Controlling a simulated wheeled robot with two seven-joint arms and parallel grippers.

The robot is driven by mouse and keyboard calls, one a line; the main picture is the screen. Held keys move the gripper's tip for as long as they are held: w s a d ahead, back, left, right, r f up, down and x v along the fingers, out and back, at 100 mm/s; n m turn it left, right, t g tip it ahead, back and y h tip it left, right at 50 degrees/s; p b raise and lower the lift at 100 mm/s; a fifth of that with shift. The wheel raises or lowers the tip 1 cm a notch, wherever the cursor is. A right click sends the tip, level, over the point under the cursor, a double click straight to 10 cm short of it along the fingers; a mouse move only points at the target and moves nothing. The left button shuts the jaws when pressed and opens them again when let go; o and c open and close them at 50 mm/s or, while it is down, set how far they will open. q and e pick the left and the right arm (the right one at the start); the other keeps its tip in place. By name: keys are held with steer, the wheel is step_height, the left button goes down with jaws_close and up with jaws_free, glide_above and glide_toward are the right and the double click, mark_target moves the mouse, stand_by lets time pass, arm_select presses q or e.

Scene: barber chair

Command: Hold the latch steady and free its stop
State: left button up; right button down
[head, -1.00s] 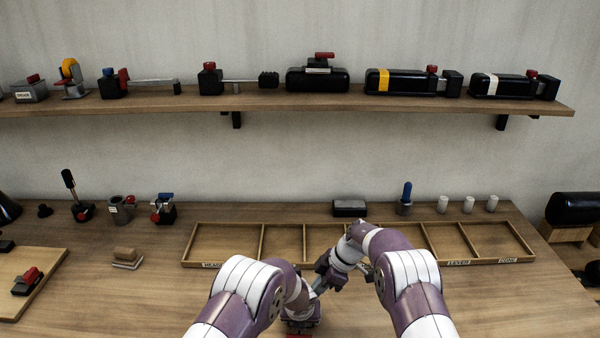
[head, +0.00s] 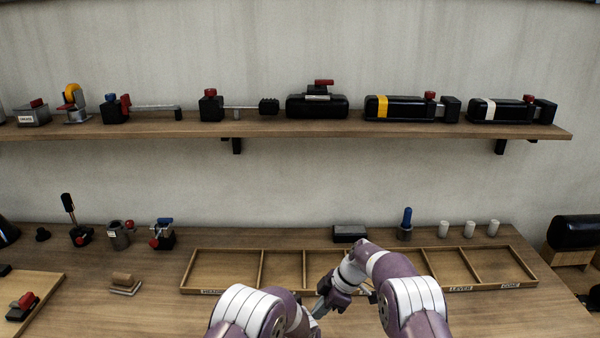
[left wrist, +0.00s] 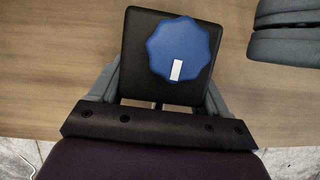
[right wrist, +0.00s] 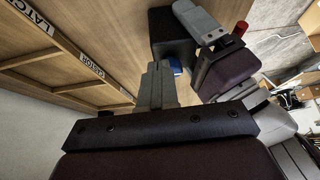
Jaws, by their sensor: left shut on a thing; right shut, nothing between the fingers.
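The latch shows in the left wrist view as a black block (left wrist: 140,65) with a scalloped blue knob (left wrist: 178,48) bearing a white mark. My left gripper (left wrist: 162,98) is shut on this block, a finger along each side. In the right wrist view, the block (right wrist: 172,36) and a sliver of blue knob (right wrist: 176,67) lie beyond my right fingers. My right gripper (right wrist: 157,84) is shut and empty, apart from the knob. It also shows in the head view (head: 321,307). A red part (right wrist: 240,28) shows beside my left gripper; what it belongs to is unclear. The head view hides the latch.
A divided wooden tray (head: 232,268) with labelled compartments lies just beyond my arms. Small fixtures (head: 163,234) stand at left, white pegs (head: 469,229) at right. A wall shelf (head: 270,128) carries several devices.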

step_height(320, 180, up, 4)
steer(key=shift+r, duration=0.2)
arm_select(q)
steer(key=o, duration=1.4)
